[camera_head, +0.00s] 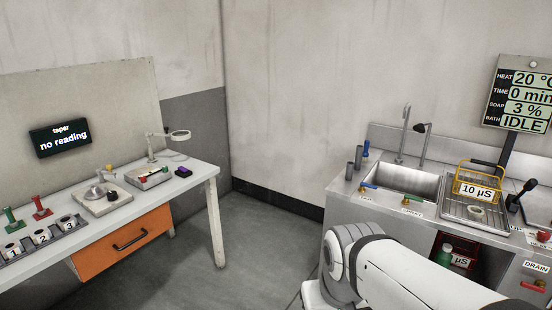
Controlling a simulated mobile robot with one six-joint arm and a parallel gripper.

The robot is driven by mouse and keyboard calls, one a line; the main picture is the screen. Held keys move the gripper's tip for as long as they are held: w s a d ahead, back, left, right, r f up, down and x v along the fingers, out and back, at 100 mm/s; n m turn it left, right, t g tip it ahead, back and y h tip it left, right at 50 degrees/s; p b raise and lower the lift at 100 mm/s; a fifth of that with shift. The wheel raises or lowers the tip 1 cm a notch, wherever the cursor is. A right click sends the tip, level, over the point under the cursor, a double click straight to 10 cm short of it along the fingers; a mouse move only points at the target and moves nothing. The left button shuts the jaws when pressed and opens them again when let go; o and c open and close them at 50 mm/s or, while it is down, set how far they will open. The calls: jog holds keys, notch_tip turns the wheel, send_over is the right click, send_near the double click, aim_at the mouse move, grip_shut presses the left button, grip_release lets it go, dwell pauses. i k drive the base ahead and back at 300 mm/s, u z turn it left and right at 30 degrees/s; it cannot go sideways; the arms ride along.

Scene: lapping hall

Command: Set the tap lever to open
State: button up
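A small lever with a blue handle (369,186) sits at the front left edge of the sink unit, above a small white label. A second small valve with a green and yellow handle (406,201) sits to its right, also with a white label. The labels are too small to read, so I cannot tell for sure which is the tap lever or its setting. A grey tap spout (404,135) rises behind the sink basin (405,178). My white arm crosses the lower right in front of the sink unit; my gripper is out of view.
A yellow-handled basket (478,180) marked 10 µS stands on the drainboard (468,212). A dark lever (517,199) and a red knob (543,236) are farther right. The display (522,95) reads IDLE. A workbench (207,172) stands left; the floor (262,235) between is clear.

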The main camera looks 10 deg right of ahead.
aim_at(362, 185)
jog(key=z, duration=0.35)
jog(key=i, duration=1.25)
jog(key=z, duration=0.5)
jog(key=k, duration=0.95)
jog(key=z, duration=0.15)
jog(key=i, duration=0.95)
jog(key=u, duration=0.1)
jog(key=k, duration=0.65)
jog(key=u, duration=0.35)
jog(key=i, duration=0.8)
jog(key=u, duration=0.3)
